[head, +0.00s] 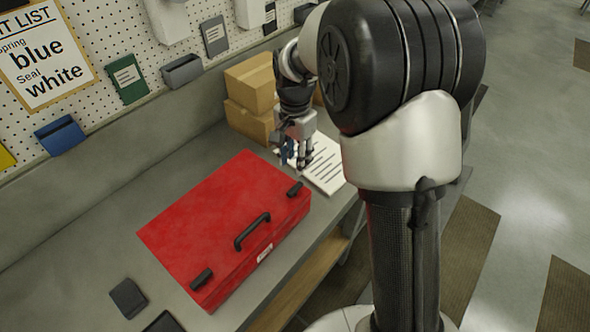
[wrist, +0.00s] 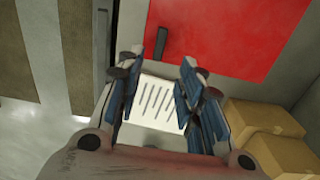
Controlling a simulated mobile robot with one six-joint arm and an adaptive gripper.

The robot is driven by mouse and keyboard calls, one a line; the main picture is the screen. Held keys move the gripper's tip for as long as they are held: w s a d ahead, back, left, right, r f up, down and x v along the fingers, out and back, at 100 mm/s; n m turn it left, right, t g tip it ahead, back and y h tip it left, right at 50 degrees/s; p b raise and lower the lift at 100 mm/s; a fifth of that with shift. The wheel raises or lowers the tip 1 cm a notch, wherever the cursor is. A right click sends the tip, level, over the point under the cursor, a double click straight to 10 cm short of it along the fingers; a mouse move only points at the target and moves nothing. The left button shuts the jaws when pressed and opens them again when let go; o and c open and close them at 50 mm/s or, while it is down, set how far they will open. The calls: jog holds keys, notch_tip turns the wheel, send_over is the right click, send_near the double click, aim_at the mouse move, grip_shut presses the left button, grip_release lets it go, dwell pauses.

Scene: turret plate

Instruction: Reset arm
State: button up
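My gripper (head: 297,160) hangs in the head view above the bench, just beyond the far right end of the red case. In the wrist view my gripper (wrist: 158,105) shows its two blue-padded fingers apart, with nothing between them but the sheet seen below. My arm stands on the right of the head view and hides part of the bench behind it.
A closed red case (head: 215,215) with a black handle lies on the grey bench (head: 95,262). A white printed sheet (head: 326,172) lies near cardboard boxes (head: 250,84). A pegboard (head: 100,28) with bins and a list sign (head: 42,55) stands behind. Two dark flat items lie at the front.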

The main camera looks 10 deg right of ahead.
jog(key=shift+r, duration=0.65)
jog(key=s+r+n+t+b, duration=0.2)
jog(key=s+r+n+b, duration=0.35)
jog(key=s, duration=0.65)
jog(key=s+f+n+t+b, duration=0.2)
jog(key=s+f+n+b, duration=0.2)
jog(key=s, duration=1.1)
jog(key=shift+s+d+n+t+b, duration=0.2)
jog(key=shift+s+n+t+b, duration=0.15)
jog(key=shift+n, duration=0.4)
